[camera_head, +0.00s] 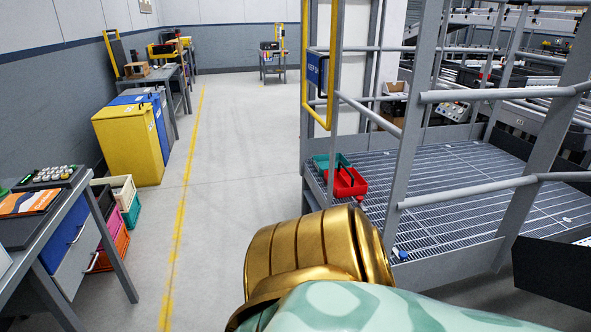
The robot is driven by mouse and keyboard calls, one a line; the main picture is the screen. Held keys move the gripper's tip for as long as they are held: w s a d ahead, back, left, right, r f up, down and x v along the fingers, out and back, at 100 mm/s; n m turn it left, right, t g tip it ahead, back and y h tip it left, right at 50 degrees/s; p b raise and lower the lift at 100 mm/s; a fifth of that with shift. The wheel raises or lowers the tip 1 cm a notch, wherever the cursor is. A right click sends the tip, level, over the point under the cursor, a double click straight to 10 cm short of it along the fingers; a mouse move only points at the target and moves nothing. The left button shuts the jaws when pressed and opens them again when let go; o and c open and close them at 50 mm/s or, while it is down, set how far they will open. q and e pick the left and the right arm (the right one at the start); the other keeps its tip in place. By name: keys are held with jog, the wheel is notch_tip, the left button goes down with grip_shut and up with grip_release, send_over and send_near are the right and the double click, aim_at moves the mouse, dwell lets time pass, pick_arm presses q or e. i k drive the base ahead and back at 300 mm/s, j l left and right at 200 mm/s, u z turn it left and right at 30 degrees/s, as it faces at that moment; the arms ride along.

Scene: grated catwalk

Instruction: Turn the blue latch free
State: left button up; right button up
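A small blue and white piece (400,254) sits low at the near edge of the catwalk, by the foot of a grey post. It is too small to tell if it is the blue latch or how it is turned. My own gold and mint arm part fills the bottom middle and right. Neither of my grippers shows in the head view.
The grated catwalk (450,190) has grey railings around it. A red bin (346,182) and a green bin (331,160) are at its left edge. A workbench (75,220) and yellow cabinet (128,142) stand left. The floor between is clear, with a yellow line.

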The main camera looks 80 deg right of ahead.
aim_at(401, 256)
jog(key=z, duration=3.6)
